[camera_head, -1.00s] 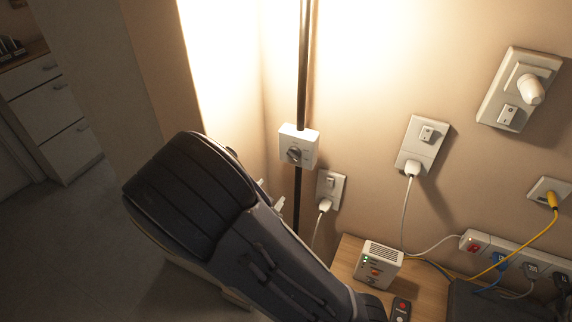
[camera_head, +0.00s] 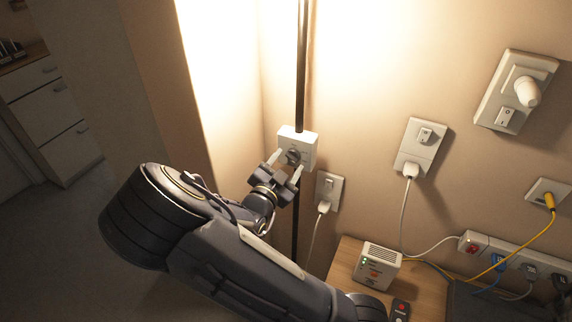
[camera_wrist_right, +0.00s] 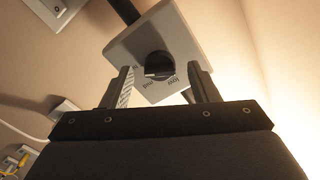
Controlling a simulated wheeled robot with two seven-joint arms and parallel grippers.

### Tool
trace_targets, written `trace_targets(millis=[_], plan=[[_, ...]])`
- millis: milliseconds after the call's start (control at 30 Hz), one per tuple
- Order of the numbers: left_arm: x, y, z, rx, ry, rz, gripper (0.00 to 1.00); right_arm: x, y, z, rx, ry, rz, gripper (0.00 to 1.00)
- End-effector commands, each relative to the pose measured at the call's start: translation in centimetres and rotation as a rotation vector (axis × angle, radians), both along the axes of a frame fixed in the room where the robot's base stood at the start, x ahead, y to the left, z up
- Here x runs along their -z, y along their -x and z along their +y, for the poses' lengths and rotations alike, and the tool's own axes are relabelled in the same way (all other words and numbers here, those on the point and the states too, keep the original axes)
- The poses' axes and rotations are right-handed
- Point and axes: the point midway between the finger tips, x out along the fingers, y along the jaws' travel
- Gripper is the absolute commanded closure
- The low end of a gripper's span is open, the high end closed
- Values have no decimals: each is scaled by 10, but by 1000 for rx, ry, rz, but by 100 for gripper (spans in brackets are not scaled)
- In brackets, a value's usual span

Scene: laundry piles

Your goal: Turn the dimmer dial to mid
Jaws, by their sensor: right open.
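The dimmer is a white box with a dark round dial, mounted on a black pole; in the head view the dimmer box (camera_head: 305,140) is left of centre and its dial (camera_head: 293,156) faces my gripper. My right gripper (camera_head: 287,165) is open right at the dimmer, with its fingers near either side of the dial. In the right wrist view the dial (camera_wrist_right: 159,65) sits between and beyond the two fingertips (camera_wrist_right: 160,78). The words "low" and "mid" are printed beside it on the box (camera_wrist_right: 180,40). I cannot tell whether the fingers touch the dial. My left gripper is not in view.
A wall socket with a white plug (camera_head: 328,190) is close to the right of the dimmer. A wooden table (camera_head: 345,262) holds a small white device (camera_head: 378,266) and a dark remote (camera_head: 400,309). More switches and a power strip (camera_head: 510,262) are at the right.

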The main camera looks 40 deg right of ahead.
Motion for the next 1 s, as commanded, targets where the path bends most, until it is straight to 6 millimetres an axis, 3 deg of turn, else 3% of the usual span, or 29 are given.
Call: trace_targets(millis=[167, 500, 1000], plan=[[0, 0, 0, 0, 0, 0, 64, 0, 0, 0, 0, 0, 0, 48], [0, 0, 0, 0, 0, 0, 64, 0, 0, 0, 0, 0, 1, 90], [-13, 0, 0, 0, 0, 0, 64, -1, 1, 0, 0, 70, 140, 90]])
